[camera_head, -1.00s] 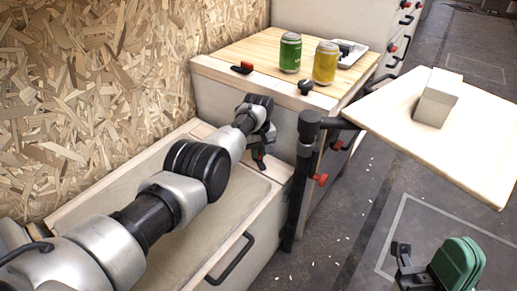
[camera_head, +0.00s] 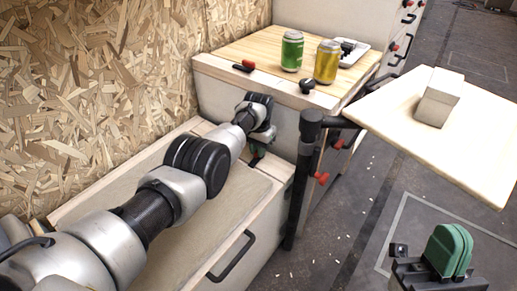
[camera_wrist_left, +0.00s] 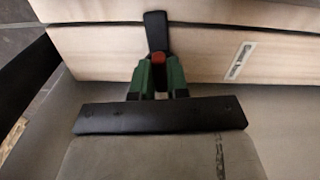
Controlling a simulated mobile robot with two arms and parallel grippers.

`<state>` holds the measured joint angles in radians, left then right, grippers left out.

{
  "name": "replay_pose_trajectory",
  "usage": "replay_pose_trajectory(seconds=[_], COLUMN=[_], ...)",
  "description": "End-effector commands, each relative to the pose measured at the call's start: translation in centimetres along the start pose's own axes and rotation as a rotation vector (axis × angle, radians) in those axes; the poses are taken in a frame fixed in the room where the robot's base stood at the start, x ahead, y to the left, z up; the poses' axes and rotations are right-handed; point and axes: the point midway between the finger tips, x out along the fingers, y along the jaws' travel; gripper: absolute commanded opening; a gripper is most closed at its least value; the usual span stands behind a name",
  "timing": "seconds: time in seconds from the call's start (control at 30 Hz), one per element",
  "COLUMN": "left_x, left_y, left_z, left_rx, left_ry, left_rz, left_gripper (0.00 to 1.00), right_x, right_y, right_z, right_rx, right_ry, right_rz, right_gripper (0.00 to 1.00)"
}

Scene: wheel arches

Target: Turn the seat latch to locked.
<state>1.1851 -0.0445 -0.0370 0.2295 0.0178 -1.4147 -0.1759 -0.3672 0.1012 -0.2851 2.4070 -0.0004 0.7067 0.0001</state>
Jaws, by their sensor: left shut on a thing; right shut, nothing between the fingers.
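The seat latch (camera_wrist_left: 155,32) is a black lever with a red end, in the left wrist view at the edge of a pale wooden panel. The lever runs nearly straight up the picture from its red end. My left gripper (camera_wrist_left: 158,72) has its green fingers shut on that red end. In the head view my left gripper (camera_head: 256,150) is low against the front of the wooden cabinet, above the bench, and the latch there is hidden by it. My right gripper (camera_head: 450,252) is shut and empty at the lower right, over the floor.
A black post (camera_head: 304,165) carries a swivel tabletop (camera_head: 395,105) with a grey block (camera_head: 438,98). A pale bench lid (camera_head: 215,215) lies under my left arm.

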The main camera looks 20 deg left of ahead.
Motion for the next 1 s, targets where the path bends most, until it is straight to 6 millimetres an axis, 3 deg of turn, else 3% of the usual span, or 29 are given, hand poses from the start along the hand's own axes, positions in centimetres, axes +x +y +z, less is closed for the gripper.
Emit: replay_pose_trajectory(seconds=[0.3,0.83,0.87,1.0], left_x=[0.1,0.1,0.1,0.08], left_y=[-0.03,-0.04,-0.04,-0.04], left_z=[0.05,0.06,0.06,0.04], left_rx=[0.116,0.138,0.138,0.137], left_ry=[-0.002,-0.003,-0.003,-0.002], left_rz=[0.001,0.0,0.0,0.0], left_gripper=[0.0,0.0,0.18,0.39], right_x=[-0.04,-0.05,-0.05,-0.05], right_y=[0.0,-0.03,-0.03,-0.04], right_z=[-0.1,-0.13,-0.13,-0.13], right_rx=[0.0,0.002,0.002,0.002], right_ry=[0.007,0.01,0.01,0.01], right_rz=[0.0,0.0,0.0,0.0], right_gripper=[0.0,0.0,0.0,0.0])
